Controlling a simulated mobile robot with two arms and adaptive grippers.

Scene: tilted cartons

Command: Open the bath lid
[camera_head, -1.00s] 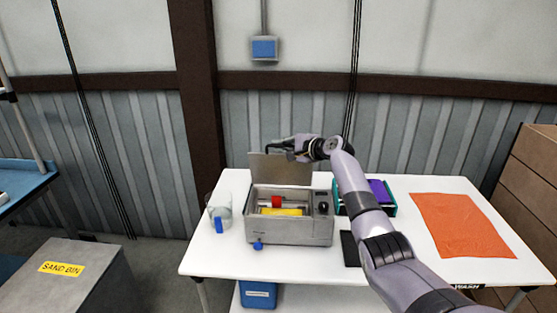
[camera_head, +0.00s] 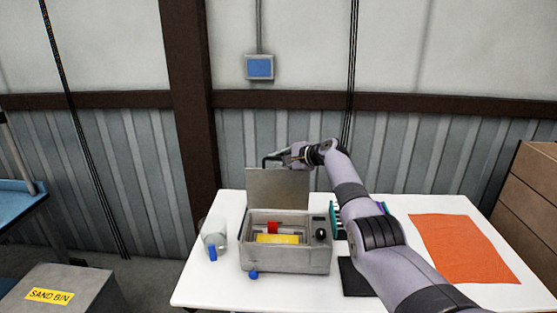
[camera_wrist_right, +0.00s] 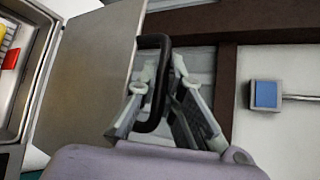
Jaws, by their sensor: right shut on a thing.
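The grey bath (camera_head: 288,258) stands on the white table, with red and yellow things inside it. Its lid (camera_head: 278,188) is raised and stands about upright at the bath's rear edge. The lid also shows in the right wrist view (camera_wrist_right: 85,85), with a black handle (camera_wrist_right: 153,85) on it. My right gripper (camera_head: 280,157) is at the top of the lid, with its fingers (camera_wrist_right: 160,80) closed around the handle in the right wrist view. My left gripper is not in view.
A clear jar (camera_head: 214,235) with a blue part stands left of the bath. A black pad (camera_head: 355,277) and an orange cloth (camera_head: 463,248) lie to the right. A teal rack (camera_head: 338,222) is partly hidden behind my right arm. Brown boxes (camera_head: 528,205) stand at the far right.

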